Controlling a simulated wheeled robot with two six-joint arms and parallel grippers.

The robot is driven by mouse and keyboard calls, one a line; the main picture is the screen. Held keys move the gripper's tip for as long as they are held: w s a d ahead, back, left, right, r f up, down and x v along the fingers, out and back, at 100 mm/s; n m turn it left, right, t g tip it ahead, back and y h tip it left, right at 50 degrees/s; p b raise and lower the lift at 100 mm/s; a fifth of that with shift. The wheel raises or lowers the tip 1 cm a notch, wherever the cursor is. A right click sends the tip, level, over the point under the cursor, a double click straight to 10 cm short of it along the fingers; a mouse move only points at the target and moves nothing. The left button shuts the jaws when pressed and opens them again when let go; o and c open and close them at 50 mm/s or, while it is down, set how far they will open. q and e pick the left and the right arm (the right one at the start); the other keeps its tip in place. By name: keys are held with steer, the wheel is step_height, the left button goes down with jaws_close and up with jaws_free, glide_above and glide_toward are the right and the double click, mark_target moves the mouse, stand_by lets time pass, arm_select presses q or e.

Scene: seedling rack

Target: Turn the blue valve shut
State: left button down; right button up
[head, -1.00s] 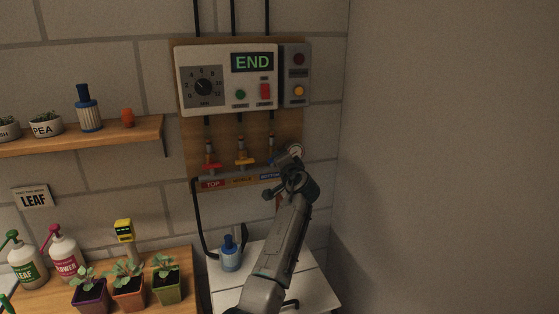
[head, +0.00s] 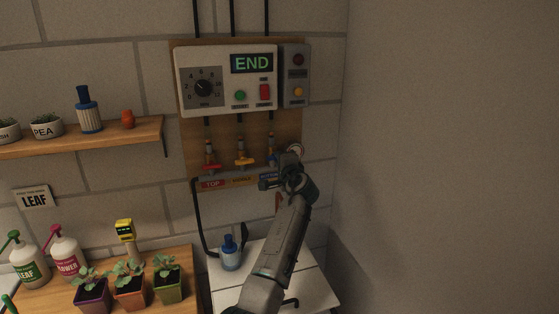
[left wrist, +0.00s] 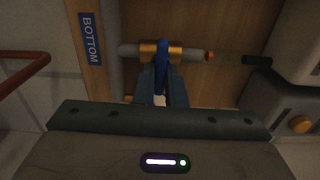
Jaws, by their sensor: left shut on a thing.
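The blue valve (head: 271,158) is at the right end of the row of three valves under the control panel, partly hidden by my gripper. In the left wrist view its blue handle (left wrist: 161,62) stands between my fingertips, and its brass body sits on a pipe (left wrist: 192,54). The handle looks crosswise to the pipe in that view, though it is seen nearly edge-on. My left gripper (head: 269,182) is at the valve; the wrist view shows its fingers (left wrist: 162,92) shut on the handle. My right gripper is not in view.
The red valve (head: 211,165) and yellow valve (head: 244,159) are to the left, with crosswise handles. A panel (head: 222,80) reading END is above. A blue-topped bottle (head: 230,253) stands on the white surface below.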

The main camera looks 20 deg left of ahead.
arm_select(q)
steer(key=shift+r, duration=0.1)
steer(key=c, duration=1.6)
jaws_free()
steer(key=shift+o, duration=0.5)
steer(key=shift+a, duration=0.1)
steer(key=b+v, duration=0.3)
steer(key=v, duration=0.7)
steer(key=shift+s+d+b, duration=0.25)
steer(key=shift+s+b, duration=0.05)
steer(key=shift+b, duration=0.1)
